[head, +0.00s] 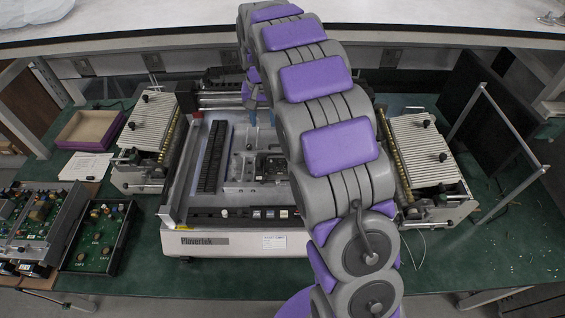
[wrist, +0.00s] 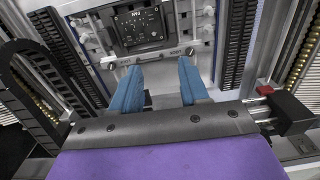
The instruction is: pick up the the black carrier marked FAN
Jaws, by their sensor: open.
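The black carrier (wrist: 140,25) sits in the machine at the top of the wrist view. Small white lettering on it appears upside down and is hard to read. It also shows in the head view (head: 271,166), left of my arm. My gripper (wrist: 160,66) is open, its two blue fingers apart with nothing between them. The fingertips point towards the carrier's near side and appear short of it. In the head view my gripper is mostly hidden by my arm.
The Plovertek machine (head: 215,241) stands on a green table (head: 150,275). A metal bar (wrist: 148,57) lies between the fingertips and the carrier. Black tracks (wrist: 238,45) flank the carrier. Circuit boards (head: 98,235) and an open box (head: 90,128) lie at left.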

